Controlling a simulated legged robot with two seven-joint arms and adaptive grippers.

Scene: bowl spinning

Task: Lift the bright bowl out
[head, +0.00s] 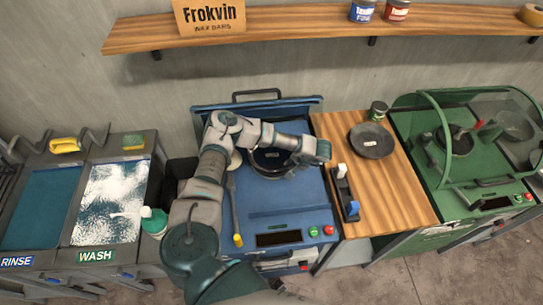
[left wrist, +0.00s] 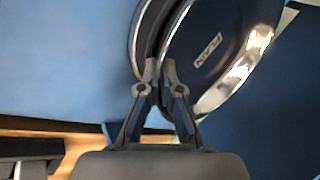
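The bowl (head: 268,160) sits in the round well of the blue machine (head: 285,205) in the head view, partly hidden by my left arm. In the left wrist view the bowl (left wrist: 225,55) has a dark inside, a shiny bright rim and a pale lettered label. My left gripper (head: 293,168) is over the right side of the bowl. In the left wrist view the left gripper's fingertips (left wrist: 160,72) close together at the rim, one on each side, and appear shut on it. The bowl looks tilted in that view. My right gripper is out of view.
A wooden counter (head: 385,190) with a dark dish (head: 371,140) and a small jar (head: 377,110) stands to the right. Beyond it is a green machine (head: 455,185) with a clear hood. A shelf (head: 290,22) runs above.

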